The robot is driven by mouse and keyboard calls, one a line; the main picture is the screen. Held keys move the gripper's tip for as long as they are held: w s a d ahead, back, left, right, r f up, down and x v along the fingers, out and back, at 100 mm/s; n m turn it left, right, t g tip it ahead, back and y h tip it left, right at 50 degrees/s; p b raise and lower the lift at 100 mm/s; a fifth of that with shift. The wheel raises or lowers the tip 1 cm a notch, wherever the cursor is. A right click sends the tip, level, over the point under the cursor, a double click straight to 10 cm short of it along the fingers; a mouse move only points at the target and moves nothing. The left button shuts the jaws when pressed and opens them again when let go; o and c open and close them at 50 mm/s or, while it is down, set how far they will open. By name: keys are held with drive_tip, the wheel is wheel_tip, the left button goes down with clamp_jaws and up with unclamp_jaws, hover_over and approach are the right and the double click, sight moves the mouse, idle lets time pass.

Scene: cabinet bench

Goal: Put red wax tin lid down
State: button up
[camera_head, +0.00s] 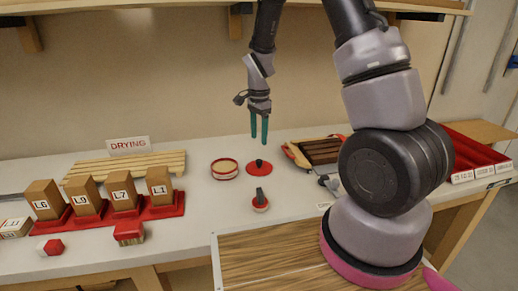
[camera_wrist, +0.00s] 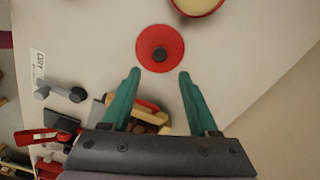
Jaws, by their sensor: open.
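The red wax tin lid (camera_head: 259,167), a red disc with a dark knob, lies flat on the bench. In the wrist view the lid (camera_wrist: 172,47) is just beyond my fingertips. The open wax tin (camera_head: 224,169), red with a cream filling, stands just left of the lid. Part of the tin (camera_wrist: 197,5) shows at the top of the wrist view. My gripper (camera_head: 259,140) points down above the lid, with its green fingers apart and nothing between them. In the wrist view my gripper (camera_wrist: 158,73) is also open and clear of the lid's knob.
A wooden tray (camera_head: 318,150) holding tools is to the right. Labelled blocks in a red rack (camera_head: 165,211) and a slatted drying rack (camera_head: 130,167) are left. Bench around the lid is partly clear.

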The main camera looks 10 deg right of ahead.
drive_tip(key=s+d+r+n+t+y, duration=0.1)
drive_tip(key=s+r+n, duration=0.15)
drive_tip(key=r, duration=0.55)
drive_tip(key=s+d+r+n+t, duration=0.1)
drive_tip(key=s+d+r, duration=0.1)
drive_tip(key=s+r, duration=0.35)
drive_tip(key=s+d+r+n+t+y, duration=0.1)
drive_tip(key=r+t, duration=0.1)
drive_tip(key=r, duration=0.7)
drive_tip(key=s+d+r+n+t, duration=0.1)
drive_tip(key=s+r+n+t, duration=0.2)
drive_tip(key=s, duration=1)
wheel_tip(320, 180, up, 5)
drive_tip(key=shift+s+d+f+n, duration=0.15)
drive_tip(key=shift+d+n, duration=0.25)
drive_tip(key=shift+n, duration=0.65)
